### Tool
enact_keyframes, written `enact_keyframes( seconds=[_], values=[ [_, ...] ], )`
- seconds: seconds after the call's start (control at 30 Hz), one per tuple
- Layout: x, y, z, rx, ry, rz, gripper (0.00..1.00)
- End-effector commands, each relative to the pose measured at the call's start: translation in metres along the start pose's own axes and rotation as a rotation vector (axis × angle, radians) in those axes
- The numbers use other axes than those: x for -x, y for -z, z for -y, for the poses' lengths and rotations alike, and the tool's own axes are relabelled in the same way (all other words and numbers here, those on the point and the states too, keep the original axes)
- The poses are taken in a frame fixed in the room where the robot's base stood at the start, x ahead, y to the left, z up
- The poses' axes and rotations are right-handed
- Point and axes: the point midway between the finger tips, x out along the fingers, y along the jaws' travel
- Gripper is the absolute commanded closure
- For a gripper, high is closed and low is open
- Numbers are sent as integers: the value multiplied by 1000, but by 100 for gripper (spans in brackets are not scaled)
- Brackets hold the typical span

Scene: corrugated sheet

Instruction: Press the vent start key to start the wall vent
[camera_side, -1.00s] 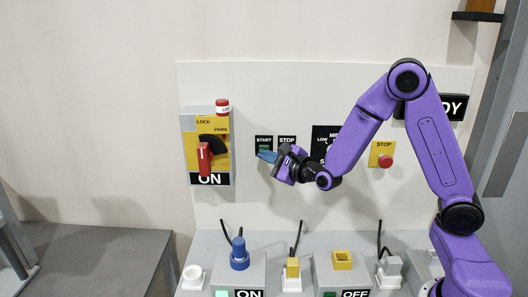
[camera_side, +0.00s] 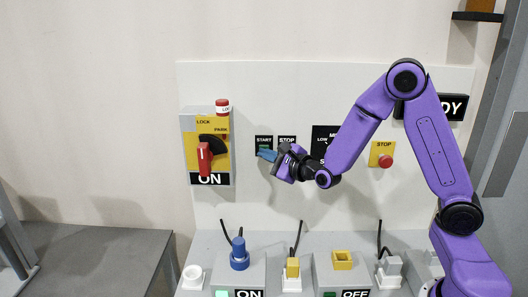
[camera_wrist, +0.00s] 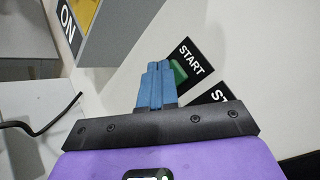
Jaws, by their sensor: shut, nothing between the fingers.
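The start key is a green button on a black plate labelled START (camera_side: 264,140), on the white wall panel. In the wrist view the green start key (camera_wrist: 179,70) shows just beyond the fingertips, partly hidden by them. My gripper (camera_side: 265,155) is shut and empty, its blue fingers together, pointing at the lower part of the START plate. In the wrist view the fingertips (camera_wrist: 158,66) overlap the left edge of the key. I cannot tell whether they touch it. The STOP plate (camera_side: 287,140) is just right of START, its lower part hidden by my gripper.
A yellow lock box (camera_side: 207,150) with a red handle, reading ON, juts from the panel at left. A red STOP button (camera_side: 386,160) on yellow is at right. Plugs and sockets with cables stand on the bench below, with a blue plug (camera_side: 239,254) at left.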

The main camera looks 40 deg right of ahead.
Motion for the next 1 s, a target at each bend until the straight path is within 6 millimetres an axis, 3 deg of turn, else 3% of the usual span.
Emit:
enact_keyframes(
  seconds=[0.6,1.0],
  values=[
    [-2,1,2,0,0,0,100],
    [9,-6,-6,0,0,0,100]
  ],
)
